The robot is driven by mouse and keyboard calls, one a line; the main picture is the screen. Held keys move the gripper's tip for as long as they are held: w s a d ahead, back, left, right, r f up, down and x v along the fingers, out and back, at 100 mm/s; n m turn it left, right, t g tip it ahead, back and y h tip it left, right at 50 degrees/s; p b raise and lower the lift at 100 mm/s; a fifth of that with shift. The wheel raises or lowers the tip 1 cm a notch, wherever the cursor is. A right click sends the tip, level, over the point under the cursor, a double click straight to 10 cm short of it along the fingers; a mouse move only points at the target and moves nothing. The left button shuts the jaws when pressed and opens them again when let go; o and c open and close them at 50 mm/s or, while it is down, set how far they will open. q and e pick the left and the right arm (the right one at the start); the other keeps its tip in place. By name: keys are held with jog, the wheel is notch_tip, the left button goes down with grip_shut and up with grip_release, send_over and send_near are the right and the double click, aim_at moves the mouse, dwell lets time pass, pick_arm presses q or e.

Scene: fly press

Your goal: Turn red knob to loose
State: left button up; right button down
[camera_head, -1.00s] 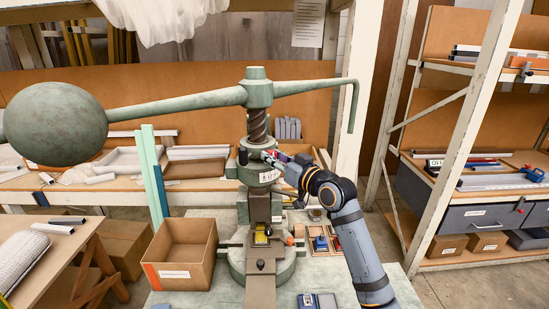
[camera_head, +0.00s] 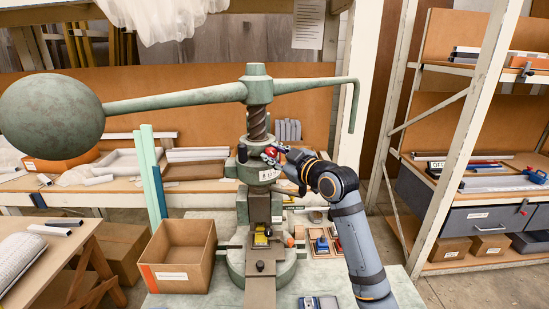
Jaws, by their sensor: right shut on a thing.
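The green fly press (camera_head: 257,120) stands on the bench, with its screw, weighted arm and ball (camera_head: 52,117) above. The red knob (camera_head: 270,153) shows as a small patch of red at the right side of the press head. My right gripper (camera_head: 272,156) reaches in from the right and is shut on the red knob, covering part of it. The fine detail of the fingers is small. My left gripper is out of view.
An open cardboard box (camera_head: 181,257) stands left of the press base. A yellow piece (camera_head: 261,239) sits on the press bed. A tray with small parts (camera_head: 323,244) lies to the right. The press's long arm spans above my right arm.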

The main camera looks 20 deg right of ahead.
jog(key=n+h, duration=0.1)
jog(key=n, duration=0.4)
jog(key=shift+b, duration=0.35)
jog(key=shift+a+n+h, duration=0.1)
jog(key=shift+n+h, duration=0.2)
jog(key=shift+n, duration=1.6)
jog(key=c, duration=1)
grip_release()
jog(key=shift+v, duration=6.05)
